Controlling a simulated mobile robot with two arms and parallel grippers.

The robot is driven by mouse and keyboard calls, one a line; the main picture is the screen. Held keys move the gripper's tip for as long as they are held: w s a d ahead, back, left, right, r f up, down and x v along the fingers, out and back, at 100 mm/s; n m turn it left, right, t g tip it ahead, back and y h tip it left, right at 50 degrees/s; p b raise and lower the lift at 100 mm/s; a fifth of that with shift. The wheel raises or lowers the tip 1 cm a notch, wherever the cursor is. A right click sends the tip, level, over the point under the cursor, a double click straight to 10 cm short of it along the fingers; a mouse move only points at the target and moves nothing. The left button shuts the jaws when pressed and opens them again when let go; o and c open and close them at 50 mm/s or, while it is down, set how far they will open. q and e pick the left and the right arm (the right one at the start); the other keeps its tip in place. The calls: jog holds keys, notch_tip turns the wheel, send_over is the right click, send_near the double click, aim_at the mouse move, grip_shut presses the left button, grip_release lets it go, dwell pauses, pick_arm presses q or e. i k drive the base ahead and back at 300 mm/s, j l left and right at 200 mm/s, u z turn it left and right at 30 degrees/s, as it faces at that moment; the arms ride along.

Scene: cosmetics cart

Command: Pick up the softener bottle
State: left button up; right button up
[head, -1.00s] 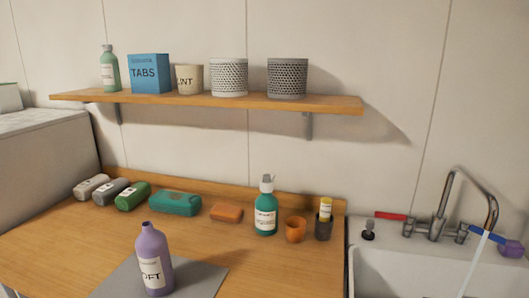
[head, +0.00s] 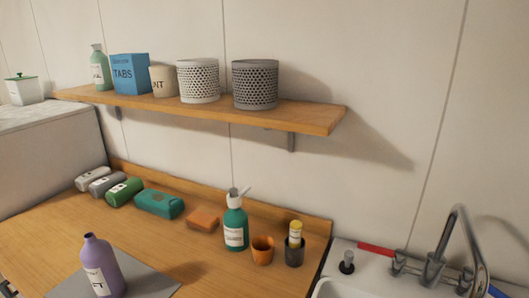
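The softener bottle (head: 102,267) is purple with a narrow neck and a white label partly reading "FT". It stands upright on a grey mat (head: 150,287) at the lower left of the wooden counter in the head view. Its base is close to the bottom edge of the picture. Neither of my grippers can be clearly seen. A small dark piece shows at the lower left edge, too little to identify.
A teal pump bottle (head: 235,222), orange cup (head: 262,250) and dark cup (head: 294,251) stand by the back ledge. A shelf (head: 310,117) hangs above; a sink (head: 345,288) is at right. Mid-counter is clear.

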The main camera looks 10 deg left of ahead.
aim_at(97, 256)
jog(key=k+u, duration=0.2)
jog(key=u, duration=0.6)
